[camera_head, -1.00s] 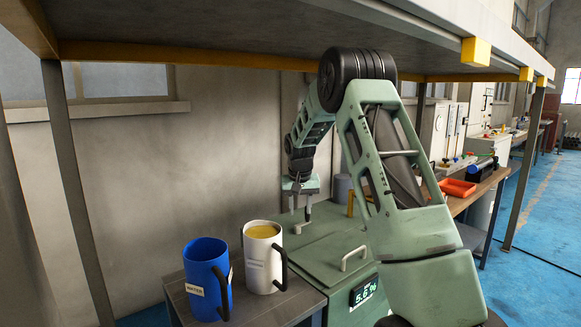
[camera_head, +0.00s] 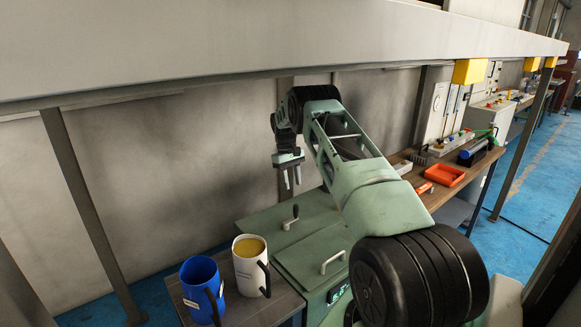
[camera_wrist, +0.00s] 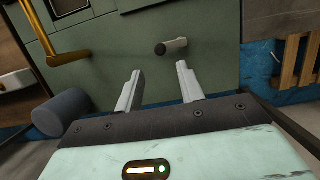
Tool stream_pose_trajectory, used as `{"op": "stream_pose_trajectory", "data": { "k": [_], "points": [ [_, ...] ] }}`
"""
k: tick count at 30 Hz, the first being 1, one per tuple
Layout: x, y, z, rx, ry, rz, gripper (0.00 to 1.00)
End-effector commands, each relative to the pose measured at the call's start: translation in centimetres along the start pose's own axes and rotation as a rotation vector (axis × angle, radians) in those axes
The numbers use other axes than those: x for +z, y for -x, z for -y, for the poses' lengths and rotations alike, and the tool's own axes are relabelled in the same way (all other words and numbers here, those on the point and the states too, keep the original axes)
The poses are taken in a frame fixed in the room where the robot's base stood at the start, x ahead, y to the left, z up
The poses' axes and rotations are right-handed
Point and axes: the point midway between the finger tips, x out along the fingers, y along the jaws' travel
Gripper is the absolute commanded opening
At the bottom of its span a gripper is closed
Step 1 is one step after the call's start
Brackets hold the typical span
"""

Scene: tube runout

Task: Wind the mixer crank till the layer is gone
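The mixer is a green cabinet whose top (camera_head: 312,211) carries a crank (camera_head: 290,218) with a dark upright knob. The crank's knob also shows in the wrist view (camera_wrist: 171,47), beyond my fingertips and apart from them. My gripper (camera_head: 292,186) is open and empty, above the crank with a clear gap. Its two pale fingers show spread in the wrist view (camera_wrist: 160,82). A small display (camera_head: 338,292) on the cabinet's front glows green, too small to read surely. The layer inside the mixer is not visible.
A blue jug (camera_head: 201,289) and a white jug (camera_head: 250,266) with yellow contents stand on a side table at left. A lid handle (camera_head: 333,262) sticks up from the cabinet. An orange tray (camera_head: 445,175) lies on the right bench. A shelf beam (camera_head: 300,60) runs overhead.

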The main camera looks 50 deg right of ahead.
Motion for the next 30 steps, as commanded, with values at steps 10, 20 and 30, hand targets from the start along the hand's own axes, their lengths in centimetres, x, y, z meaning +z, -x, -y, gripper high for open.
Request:
{"op": "stream_pose_trajectory", "data": {
  "k": [10,20,30],
  "points": [
    [0.0,-2.8,0.0,-0.003,0.007,0.007,0.38],
    [0.0,-6.5,0.0,-0.002,0.007,0.006,0.38],
    [0.0,-9.8,0.0,-0.001,0.006,0.003,0.38]
  ]
}}
